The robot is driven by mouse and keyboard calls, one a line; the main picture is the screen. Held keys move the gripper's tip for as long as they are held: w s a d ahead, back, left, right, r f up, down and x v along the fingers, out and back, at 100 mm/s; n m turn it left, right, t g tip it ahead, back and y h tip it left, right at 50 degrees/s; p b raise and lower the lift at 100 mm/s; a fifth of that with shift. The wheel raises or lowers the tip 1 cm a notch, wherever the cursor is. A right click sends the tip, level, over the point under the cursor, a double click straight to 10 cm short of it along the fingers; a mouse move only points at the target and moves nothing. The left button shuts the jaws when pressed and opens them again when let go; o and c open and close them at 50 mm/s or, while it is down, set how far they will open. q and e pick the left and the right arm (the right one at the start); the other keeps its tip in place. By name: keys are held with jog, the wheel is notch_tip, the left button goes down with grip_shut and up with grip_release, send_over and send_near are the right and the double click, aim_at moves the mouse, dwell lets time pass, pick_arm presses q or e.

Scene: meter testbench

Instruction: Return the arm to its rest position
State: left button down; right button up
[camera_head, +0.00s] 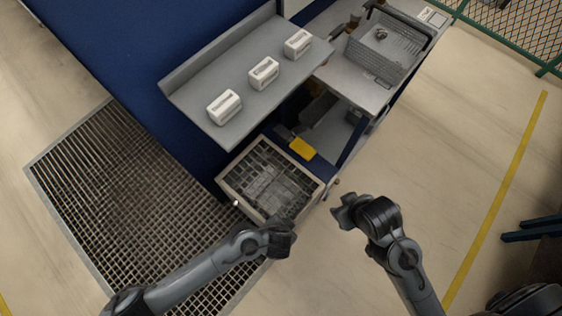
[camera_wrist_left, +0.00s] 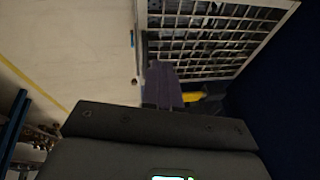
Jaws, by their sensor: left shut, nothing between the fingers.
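My left arm comes in from the lower left, and its gripper (camera_head: 284,240) is over the near corner of the tray, clear of the meters. In the left wrist view its fingers (camera_wrist_left: 163,84) are together with nothing between them. My right arm comes up from the bottom, and its gripper (camera_head: 342,210) is over the floor to the right of the tray. Its fingertips are too dark and small to read. The two grippers are apart from each other.
A tray with a gridded inside (camera_head: 222,181) stands below the grey shelf (camera_head: 196,106), which holds three white meters (camera_head: 264,73). A yellow block (camera_head: 303,148) is beside the tray. A wire basket (camera_head: 384,47) stands at the back right. Open floor (camera_head: 450,150) is on the right.

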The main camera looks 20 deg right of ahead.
pick_arm(q)
jog(key=s+d+f+g, duration=0.1)
jog(key=s+g, duration=0.1)
jog(key=s, duration=0.7)
notch_tip(320, 180, up, 6)
jog(key=s+d+n+h+p, duration=0.1)
jog(key=s+d+n+h, duration=0.1)
jog(key=n, duration=0.4)
jog(key=w+a+r+n+t+y, duration=0.1)
jog(key=w+a+r+n, duration=0.2)
jog(key=a, duration=0.7)
jog(key=w+a+r+n+y+p, duration=0.15)
jog(key=a+r, duration=0.35)
jog(key=a, duration=0.5)
jog(key=w+a+r+n+t+y, duration=0.1)
jog(key=w+a+r, duration=0.35)
jog(key=a, duration=0.65)
notch_tip(320, 180, up, 38)
jog(key=p, duration=3.7)
jog(key=shift+s+d+p, duration=0.35)
jog(key=shift+s+d, duration=0.05)
jog(key=shift+d, duration=0.05)
